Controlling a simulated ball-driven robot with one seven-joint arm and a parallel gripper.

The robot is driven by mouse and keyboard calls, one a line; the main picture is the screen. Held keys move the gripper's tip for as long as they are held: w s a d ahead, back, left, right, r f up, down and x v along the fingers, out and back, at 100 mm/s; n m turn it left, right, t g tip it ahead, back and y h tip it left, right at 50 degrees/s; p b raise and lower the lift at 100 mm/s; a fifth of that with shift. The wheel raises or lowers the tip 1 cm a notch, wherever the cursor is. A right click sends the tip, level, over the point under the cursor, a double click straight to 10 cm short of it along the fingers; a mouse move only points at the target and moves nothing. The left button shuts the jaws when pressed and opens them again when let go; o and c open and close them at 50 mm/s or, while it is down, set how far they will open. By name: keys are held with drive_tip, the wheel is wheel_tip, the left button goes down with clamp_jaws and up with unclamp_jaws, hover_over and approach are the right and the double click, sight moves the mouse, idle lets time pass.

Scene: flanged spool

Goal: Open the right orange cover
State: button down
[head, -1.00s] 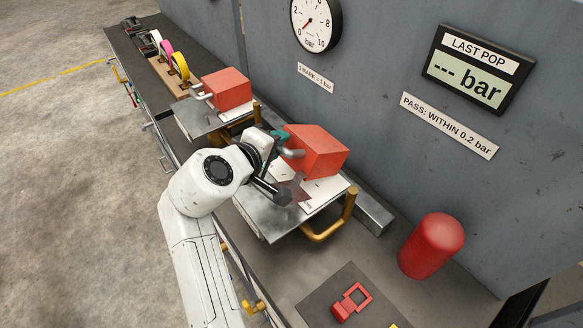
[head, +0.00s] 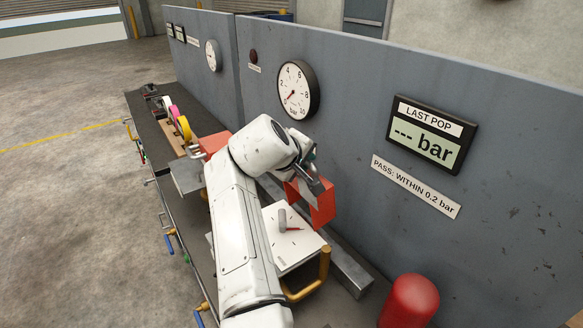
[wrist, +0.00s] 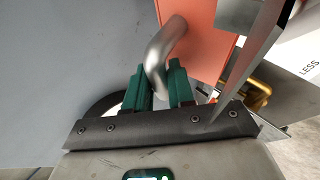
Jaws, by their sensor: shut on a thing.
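The right orange cover (head: 322,203) is swung up on its edge in the head view, above the white plate (head: 293,250) that it covered. A grey post and a red pointer (head: 290,229) show on that plate. My gripper (head: 308,182) is at the raised cover, partly hidden by my wrist. In the wrist view its green fingertips (wrist: 160,88) are shut on the cover's bent metal handle (wrist: 165,45), beside the orange face (wrist: 208,45). The left orange cover (head: 213,143) is down, mostly hidden behind my arm.
The grey wall panel (head: 350,105) with a gauge (head: 298,90) and a display (head: 432,134) stands close behind the cover. A yellow handle (head: 318,280) and a red cylinder (head: 409,302) are at the front right. Tape rolls (head: 183,128) lie farther back.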

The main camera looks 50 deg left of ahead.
drive_tip(key=shift+w+f+g, duration=0.15)
drive_tip(key=shift+w+g, duration=0.85)
drive_tip(key=shift+w, duration=0.25)
drive_tip(key=c, duration=1.1)
unclamp_jaws()
drive_tip(key=shift+o, duration=0.2)
drive_tip(key=shift+s, duration=0.1)
drive_tip(key=shift+s+d+r, duration=0.1)
drive_tip(key=shift+s+r, duration=0.2)
drive_tip(key=b+v, duration=0.1)
drive_tip(key=v, duration=0.9)
drive_tip(key=shift+w+d+f, duration=0.1)
drive_tip(key=shift+d, duration=0.05)
